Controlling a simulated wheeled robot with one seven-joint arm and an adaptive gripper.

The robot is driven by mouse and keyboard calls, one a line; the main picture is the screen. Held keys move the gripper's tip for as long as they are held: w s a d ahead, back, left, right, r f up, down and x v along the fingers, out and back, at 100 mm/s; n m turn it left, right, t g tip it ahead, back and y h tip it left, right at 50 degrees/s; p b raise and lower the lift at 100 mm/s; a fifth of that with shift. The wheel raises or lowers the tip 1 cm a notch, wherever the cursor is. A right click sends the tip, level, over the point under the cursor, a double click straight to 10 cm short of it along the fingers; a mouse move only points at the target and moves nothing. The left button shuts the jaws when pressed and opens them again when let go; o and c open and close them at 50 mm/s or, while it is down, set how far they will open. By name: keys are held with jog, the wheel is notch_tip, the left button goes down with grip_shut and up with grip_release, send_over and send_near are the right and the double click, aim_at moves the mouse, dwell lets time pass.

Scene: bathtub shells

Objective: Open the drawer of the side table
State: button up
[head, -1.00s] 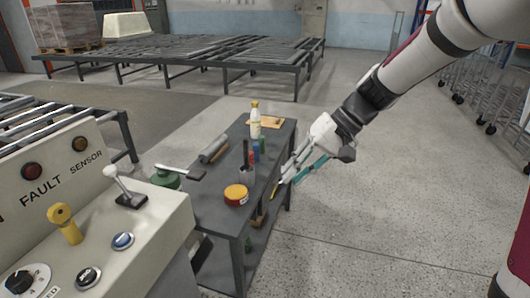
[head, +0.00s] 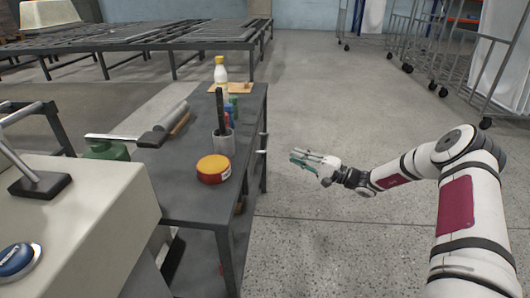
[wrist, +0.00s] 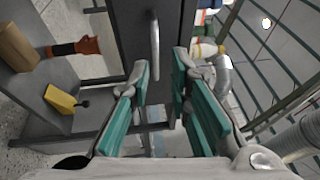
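The side table (head: 182,195) is dark grey and stands left of my gripper in the head view. A pale bar handle (head: 263,142) sticks out from its right side. In the wrist view the handle (wrist: 155,48) stands upright in the picture on the dark drawer front (wrist: 133,30). The drawer looks shut. My gripper (head: 296,157) is to the right of the handle, pointing at it, with a gap between. In the wrist view my gripper (wrist: 161,75) has its teal-padded fingers apart and empty. The handle appears ahead of the opening, slightly left of its middle.
On the table top are a red-yellow tin (head: 213,169), a cup of tools (head: 222,140) and a white bottle (head: 220,72). A lower shelf holds a yellow item (wrist: 62,99). A control console (head: 75,225) is at left. The floor right of the table is clear.

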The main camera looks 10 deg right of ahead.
aim_at(267, 143)
jog(key=shift+m+t, duration=0.3)
jog(key=shift+t, duration=0.3)
jog(key=b+x, duration=0.1)
jog(key=x, duration=0.3)
jog(key=w+f+b+x, duration=0.1)
jog(key=x, duration=0.3)
jog(key=b+x, duration=0.1)
jog(key=x, duration=0.4)
jog(key=shift+w+d+f+b, duration=0.15)
jog(key=shift+d+f+b, duration=0.2)
grip_shut()
